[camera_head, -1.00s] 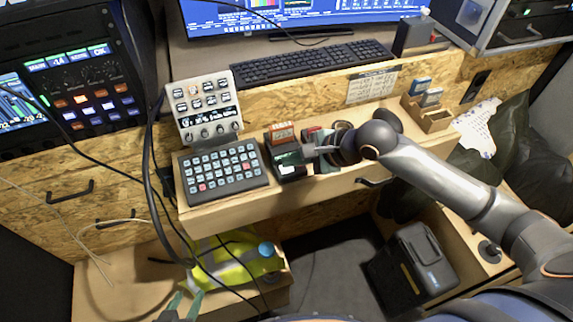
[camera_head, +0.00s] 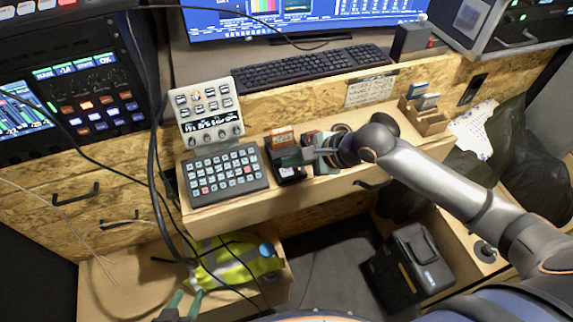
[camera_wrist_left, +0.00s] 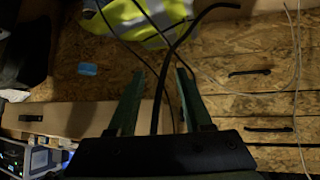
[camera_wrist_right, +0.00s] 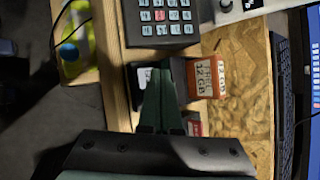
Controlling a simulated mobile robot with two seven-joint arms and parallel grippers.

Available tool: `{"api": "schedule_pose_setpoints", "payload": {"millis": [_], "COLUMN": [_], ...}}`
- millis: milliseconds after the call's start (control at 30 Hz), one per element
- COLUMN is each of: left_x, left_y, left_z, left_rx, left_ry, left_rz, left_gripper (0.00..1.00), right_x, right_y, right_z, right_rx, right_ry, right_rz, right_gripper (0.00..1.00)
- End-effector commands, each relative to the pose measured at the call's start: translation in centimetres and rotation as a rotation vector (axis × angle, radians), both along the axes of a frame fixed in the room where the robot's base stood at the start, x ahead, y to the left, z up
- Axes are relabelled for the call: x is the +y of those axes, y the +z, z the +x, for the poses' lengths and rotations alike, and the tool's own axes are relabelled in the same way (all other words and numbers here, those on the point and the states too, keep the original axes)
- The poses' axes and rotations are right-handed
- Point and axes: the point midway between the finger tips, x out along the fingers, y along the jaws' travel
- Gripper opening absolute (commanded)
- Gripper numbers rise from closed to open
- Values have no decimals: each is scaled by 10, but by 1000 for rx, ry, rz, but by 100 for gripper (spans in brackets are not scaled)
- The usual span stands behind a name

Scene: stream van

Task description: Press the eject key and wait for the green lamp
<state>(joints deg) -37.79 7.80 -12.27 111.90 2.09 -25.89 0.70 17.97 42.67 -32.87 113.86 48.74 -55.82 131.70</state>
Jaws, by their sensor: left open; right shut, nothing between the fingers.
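A small black device (camera_head: 290,173) with a white patch on its front part stands on the wooden shelf, right of the keypad. An orange card labelled 12 GB (camera_head: 282,137) stands at its back; it also shows in the right wrist view (camera_wrist_right: 206,78). In that view the white key-like patch (camera_wrist_right: 144,77) is left of my right gripper (camera_wrist_right: 166,64). The right gripper is shut and empty, its tips over the device; whether they touch it I cannot tell. The fingers hide part of the device. No lit green lamp is discernible on it. My left gripper (camera_head: 186,299) is open and empty, low at the front.
A keypad (camera_head: 222,175) and a tilted control panel (camera_head: 208,112) stand left of the device. A keyboard (camera_head: 312,68) lies behind. A wooden card holder (camera_head: 427,119) is at right. Black cables hang at left, near a yellow vest (camera_head: 225,262) below the shelf.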

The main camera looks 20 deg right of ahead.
Motion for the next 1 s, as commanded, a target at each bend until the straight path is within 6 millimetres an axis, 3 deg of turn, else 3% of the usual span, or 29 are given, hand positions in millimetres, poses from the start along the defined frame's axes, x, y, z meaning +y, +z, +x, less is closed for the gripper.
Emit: {"api": "schedule_pose_setpoints", "payload": {"millis": [100, 567, 767, 1000], "left_x": [0, 0, 12, 18], "left_y": [8, 8, 4, 21], "left_z": [0, 2, 4, -11], "left_rx": [0, -8, -29, 5], "left_ry": [0, 1, 22, 33], "left_rz": [0, 0, 12, 22], "left_gripper": [50, 50, 50, 50], "right_x": [0, 0, 0, 0], "right_y": [5, 4, 4, 27], "right_z": [0, 0, 0, 0], "right_rx": [0, 0, -1, 0], "right_ry": [0, 1, 1, 1], "right_rz": [1, 1, 0, 1], "right_gripper": [0, 0, 0, 0]}}
